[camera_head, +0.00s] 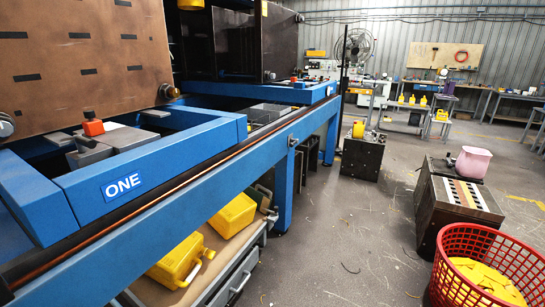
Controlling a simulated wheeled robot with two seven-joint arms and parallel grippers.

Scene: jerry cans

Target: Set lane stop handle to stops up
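A blue frame (150,165) with a "ONE" label (121,186) runs along the left side. I cannot read whether any stops are up or down. Neither of my grippers shows in the head view.
Yellow jerry cans (233,215) lie on a tray low under the frame. A red basket (490,262) with yellow pieces stands at the lower right. A dark block (445,205) with a striped top and a pink container (473,163) stand behind it.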

